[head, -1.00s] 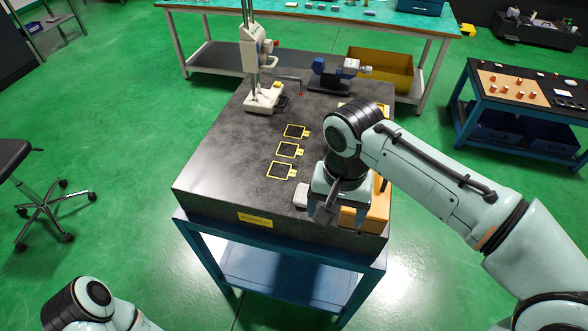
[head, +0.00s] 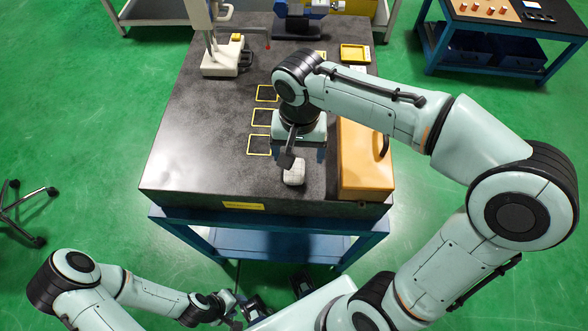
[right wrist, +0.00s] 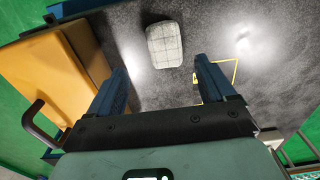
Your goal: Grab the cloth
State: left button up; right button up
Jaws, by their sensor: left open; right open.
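The cloth (head: 294,172) is a small folded pale grey-white pad. It lies flat on the dark table top near its front edge. In the right wrist view the cloth (right wrist: 165,46) lies just beyond the fingertips, between their lines. My right gripper (head: 303,156) hangs over the table just behind the cloth. In the right wrist view its two fingers (right wrist: 160,66) are spread with nothing between them. My left gripper (head: 230,304) is low at the bottom of the head view, in front of the table and away from the cloth. It is open.
An orange box (head: 362,165) with a dark handle stands right of the cloth. Several yellow-outlined squares (head: 260,118) run up the table behind it. A white stand (head: 222,58) and a blue device (head: 300,15) are at the back. The table's left part is clear.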

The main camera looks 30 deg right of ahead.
aim_at(294, 168)
jog(key=f, duration=0.3)
jog(key=a+f, duration=0.1)
jog(key=f, duration=0.1)
jog(key=shift+f+b, duration=0.3)
jog(key=shift+f, duration=0.05)
jog(key=c, duration=1.1)
jog(key=shift+r, duration=0.1)
